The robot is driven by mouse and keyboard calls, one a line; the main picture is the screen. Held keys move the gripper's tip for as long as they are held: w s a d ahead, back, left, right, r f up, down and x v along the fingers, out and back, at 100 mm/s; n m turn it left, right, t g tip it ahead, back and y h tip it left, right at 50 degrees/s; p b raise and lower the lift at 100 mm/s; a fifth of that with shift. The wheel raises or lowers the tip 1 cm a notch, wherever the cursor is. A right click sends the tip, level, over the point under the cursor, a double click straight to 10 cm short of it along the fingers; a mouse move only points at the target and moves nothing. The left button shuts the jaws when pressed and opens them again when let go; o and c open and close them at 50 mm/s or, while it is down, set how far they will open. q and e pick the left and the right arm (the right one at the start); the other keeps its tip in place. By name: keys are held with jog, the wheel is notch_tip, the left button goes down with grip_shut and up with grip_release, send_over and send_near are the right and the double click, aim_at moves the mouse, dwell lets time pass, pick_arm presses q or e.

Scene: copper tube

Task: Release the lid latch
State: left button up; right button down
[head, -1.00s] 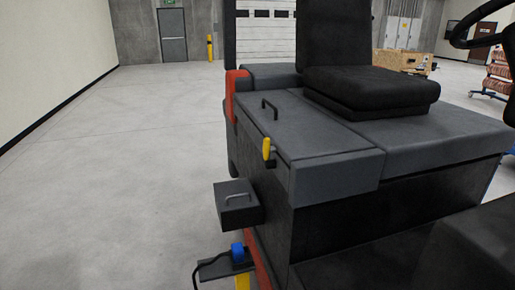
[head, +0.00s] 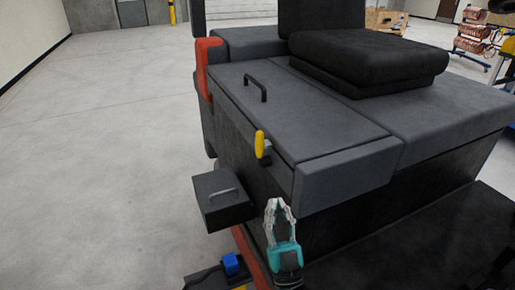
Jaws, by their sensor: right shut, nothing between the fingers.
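The yellow lid latch (head: 260,144) stands upright at the left side edge of the dark grey lid (head: 315,115). The lid lies closed on the vehicle body and has a black handle (head: 256,88) on top. My right gripper (head: 278,204) points up in front of the vehicle's side, below and slightly right of the latch in the picture. Its fingertips are together with nothing between them, and it is apart from the latch. My left gripper is not in view.
A dark box with a grey handle (head: 222,199) juts from the vehicle's side, left of my right gripper. A blue connector (head: 231,264) sits low beside it. A black seat (head: 368,62) stands behind the lid. The floor at left is clear.

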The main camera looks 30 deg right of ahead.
aim_at(260, 144)
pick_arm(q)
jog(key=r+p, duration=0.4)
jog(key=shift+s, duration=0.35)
pick_arm(e)
jog(key=w+f+x, duration=0.1)
jog(key=x, duration=1.1)
jog(key=shift+w+d+f, duration=0.15)
jog(key=shift+w+d, duration=0.1)
jog(key=shift+w, duration=0.4)
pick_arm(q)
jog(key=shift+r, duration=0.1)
